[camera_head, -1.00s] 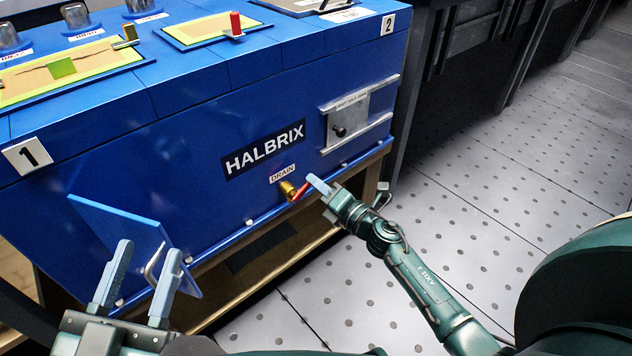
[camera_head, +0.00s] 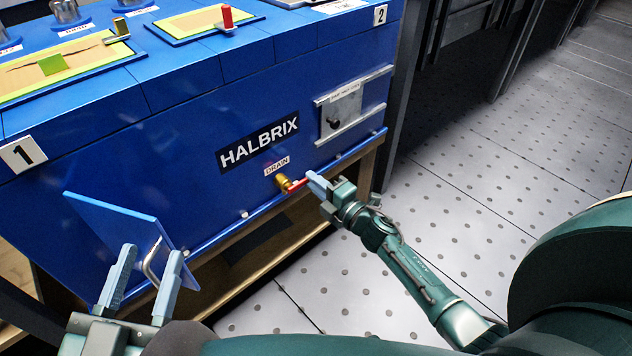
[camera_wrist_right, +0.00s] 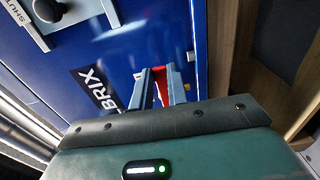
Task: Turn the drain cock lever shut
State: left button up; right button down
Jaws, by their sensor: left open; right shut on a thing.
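The drain cock (camera_head: 284,183) is a brass fitting with a red lever, low on the blue HALBRIX cabinet under the DRAIN label. The red lever (camera_head: 298,187) points to the right from the brass body, nearly level. My right gripper (camera_head: 314,185) is shut on the lever's outer end. In the right wrist view the red lever (camera_wrist_right: 160,78) shows between the fingers, its far part hidden. My left gripper (camera_head: 146,280) is open at the lower left, with the wire handle of a blue panel (camera_head: 118,225) between or just beyond its fingers; I cannot tell if they touch.
The blue cabinet (camera_head: 200,130) stands on a wooden frame (camera_head: 255,262). A sliding metal shutter plate (camera_head: 345,112) with a dark knob sits right of the drain. Trays and metal cylinders are on top. The perforated floor at right is open.

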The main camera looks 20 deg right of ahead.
dwell(0.3)
jog(key=c, duration=1.4)
grip_release()
jog(key=shift+o, duration=0.2)
pick_arm(q)
jog(key=p, duration=0.3)
jog(key=shift+a+f+m+y, duration=0.15)
jog(key=shift+a+m+y, duration=0.15)
pick_arm(e)
jog(key=v, duration=1.3)
jog(key=shift+s, duration=0.1)
